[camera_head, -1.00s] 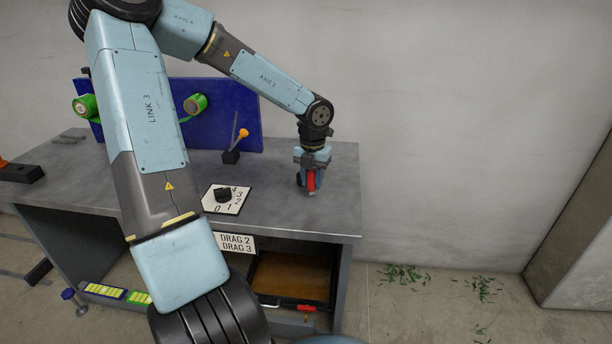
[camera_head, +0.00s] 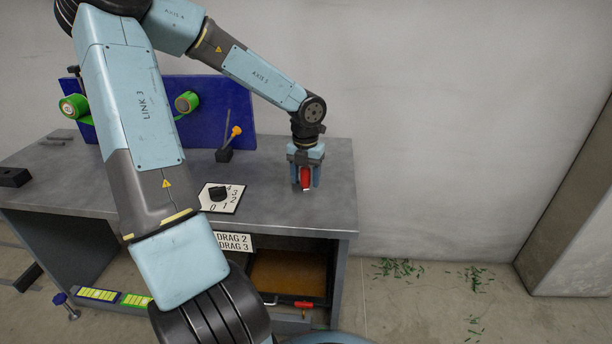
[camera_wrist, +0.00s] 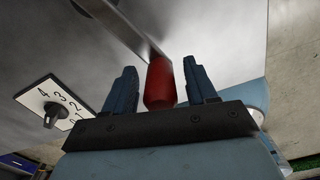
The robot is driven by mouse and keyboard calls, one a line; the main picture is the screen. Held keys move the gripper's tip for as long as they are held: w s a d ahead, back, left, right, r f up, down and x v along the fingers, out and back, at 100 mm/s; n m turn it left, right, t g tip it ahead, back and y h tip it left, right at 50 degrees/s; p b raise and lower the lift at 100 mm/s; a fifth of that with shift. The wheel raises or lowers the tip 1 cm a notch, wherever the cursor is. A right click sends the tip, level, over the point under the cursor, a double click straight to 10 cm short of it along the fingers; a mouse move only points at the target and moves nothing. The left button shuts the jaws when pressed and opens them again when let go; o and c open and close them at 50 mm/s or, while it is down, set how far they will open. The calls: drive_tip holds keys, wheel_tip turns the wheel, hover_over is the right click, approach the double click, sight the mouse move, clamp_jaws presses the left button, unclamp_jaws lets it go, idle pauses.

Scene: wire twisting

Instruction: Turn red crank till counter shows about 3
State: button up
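The red crank handle (camera_head: 306,177) is at the right end of the workbench top. In the wrist view the red handle (camera_wrist: 160,84) stands at the end of a flat metal bar (camera_wrist: 122,22). My gripper (camera_head: 305,184) points down over it with one finger on each side. In the wrist view my gripper (camera_wrist: 162,82) is open, with narrow gaps visible between the fingers and the handle. No counter reading is legible in either view.
A white plate numbered 0 to 4 with a black knob (camera_head: 218,193) lies left of the gripper. A small black block with an orange-tipped lever (camera_head: 236,132) stands behind it. A blue panel (camera_head: 215,100) carries green rolls. A "DRAG 2, DRAG 3" sign (camera_head: 233,241) hangs in front.

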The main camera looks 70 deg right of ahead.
drive_tip(key=shift+r, duration=0.3)
wheel_tip(320, 180, up, 13)
idle(0.5)
idle(1.3)
